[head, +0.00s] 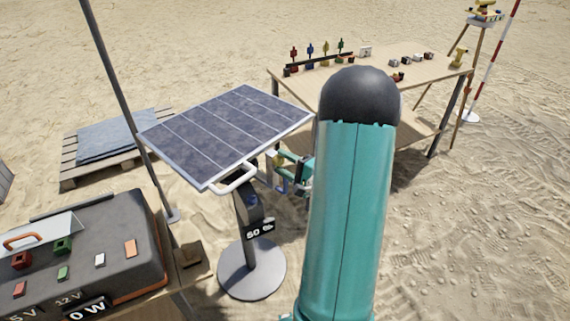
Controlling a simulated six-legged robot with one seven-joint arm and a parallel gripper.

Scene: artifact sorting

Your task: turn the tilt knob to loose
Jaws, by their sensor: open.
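The tilted solar panel (228,130) stands on a dark post (248,215) with a round grey base (252,272). A white loop handle (236,181) sticks out from the panel's lower front edge. A small yellow part (278,161), which looks like the tilt knob, shows under the panel's right side. I cannot tell whether the jaws touch the knob. Its setting is too small to read. My teal arm hides the area to the right.
A dark power box (95,250) with colored plugs is at lower left. A pole (118,95) rises between it and the panel. A pallet (75,172) lies behind. A wooden table (440,75) with small artifacts stands at the back right. Sand at right is clear.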

